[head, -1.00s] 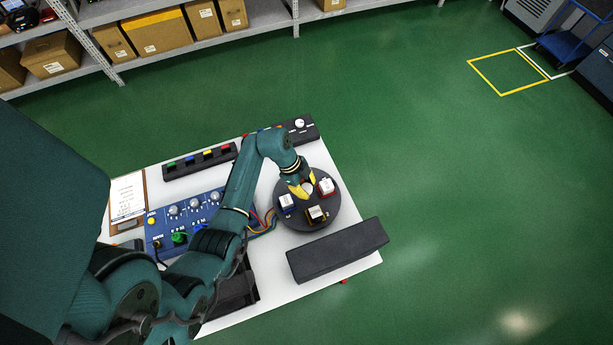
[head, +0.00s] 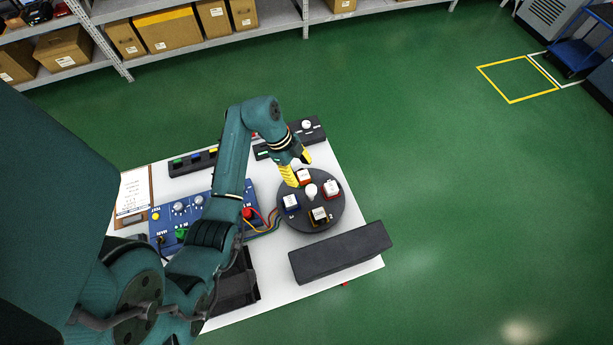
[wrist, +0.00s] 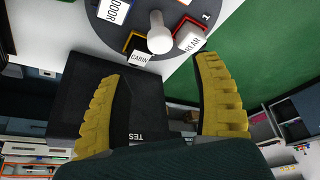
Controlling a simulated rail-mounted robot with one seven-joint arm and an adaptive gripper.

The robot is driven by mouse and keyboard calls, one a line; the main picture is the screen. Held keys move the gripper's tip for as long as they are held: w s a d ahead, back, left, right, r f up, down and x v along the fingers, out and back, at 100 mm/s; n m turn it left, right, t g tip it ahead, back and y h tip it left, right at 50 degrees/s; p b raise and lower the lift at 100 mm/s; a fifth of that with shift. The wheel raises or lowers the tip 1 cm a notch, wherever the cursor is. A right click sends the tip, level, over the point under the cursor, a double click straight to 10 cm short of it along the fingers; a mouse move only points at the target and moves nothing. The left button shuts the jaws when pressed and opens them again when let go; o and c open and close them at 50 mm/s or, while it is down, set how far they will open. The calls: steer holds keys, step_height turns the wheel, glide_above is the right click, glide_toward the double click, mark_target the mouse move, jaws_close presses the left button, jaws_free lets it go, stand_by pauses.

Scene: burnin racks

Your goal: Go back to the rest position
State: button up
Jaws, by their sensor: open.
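My gripper (head: 296,171) is above the upper left part of the round dark turntable (head: 327,221), with its yellow fingers pointing down. In the wrist view my gripper (wrist: 160,100) has its two yellow fingers wide apart with nothing between them. The turntable carries a white centre knob (head: 311,190) and several small labelled blocks: a red one (head: 332,188), a blue one (head: 291,202), a dark one with a yellowish edge (head: 319,215) and an orange-red one (head: 304,176) beside my fingers.
A long dark block (head: 341,252) lies at the table's front right. A blue panel with knobs and cables (head: 163,226), a strip of coloured pieces (head: 178,165) and a clipboard (head: 133,192) are on the white table. Green floor (head: 450,200) is open to the right.

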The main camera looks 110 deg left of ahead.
steer(key=shift+v, duration=0.8)
